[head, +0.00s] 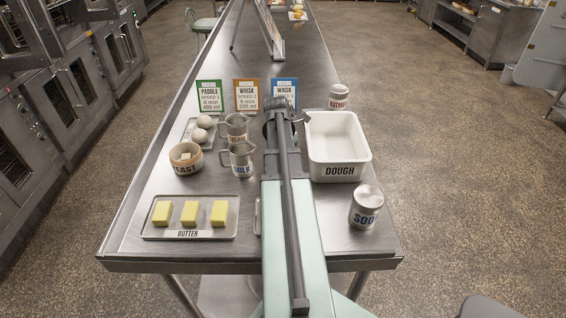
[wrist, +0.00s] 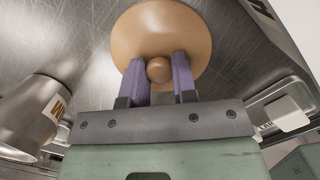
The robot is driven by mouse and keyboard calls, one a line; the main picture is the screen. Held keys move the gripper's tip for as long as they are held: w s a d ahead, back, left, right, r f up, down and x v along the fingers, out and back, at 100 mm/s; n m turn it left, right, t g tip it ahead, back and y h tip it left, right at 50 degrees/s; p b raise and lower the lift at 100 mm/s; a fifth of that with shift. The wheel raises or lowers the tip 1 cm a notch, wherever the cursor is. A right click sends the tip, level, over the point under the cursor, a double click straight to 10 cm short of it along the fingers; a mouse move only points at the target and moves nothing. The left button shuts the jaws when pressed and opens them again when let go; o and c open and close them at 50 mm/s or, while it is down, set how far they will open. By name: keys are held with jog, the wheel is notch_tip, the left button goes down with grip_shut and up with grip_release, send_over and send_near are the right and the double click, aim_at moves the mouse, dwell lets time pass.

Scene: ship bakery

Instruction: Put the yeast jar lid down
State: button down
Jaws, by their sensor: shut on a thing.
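In the wrist view a round tan lid (wrist: 135,35) with a ball knob sits at my gripper (wrist: 160,72). The two purple fingers are shut on the knob from both sides. Bare steel tabletop shows around the lid; whether the lid touches it I cannot tell. In the head view my arm hides the gripper and the lid. The yeast jar (head: 184,166) stands without a lid at the left of the table, with something pale inside. The steel table (head: 160,205) carries everything.
The milk jug (head: 241,160) stands left of my arm, with another jug (head: 236,127) behind it. The white dough tub (head: 337,171) is close on the right. The soda jar (head: 365,207), butter tray (head: 190,235), eggs (head: 200,135) and upright cards (head: 247,95) stand around.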

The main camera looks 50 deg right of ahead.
jog(key=shift+f+p, duration=0.3)
jog(key=shift+f, duration=0.2)
jog(key=c, duration=0.9)
grip_release()
jog(key=shift+r, duration=0.1)
jog(key=r+p, duration=0.4)
jog(key=a+r+p, duration=0.1)
jog(key=r+p, duration=0.7)
jog(key=shift+w+a, duration=0.1)
jog(key=shift+a, duration=0.3)
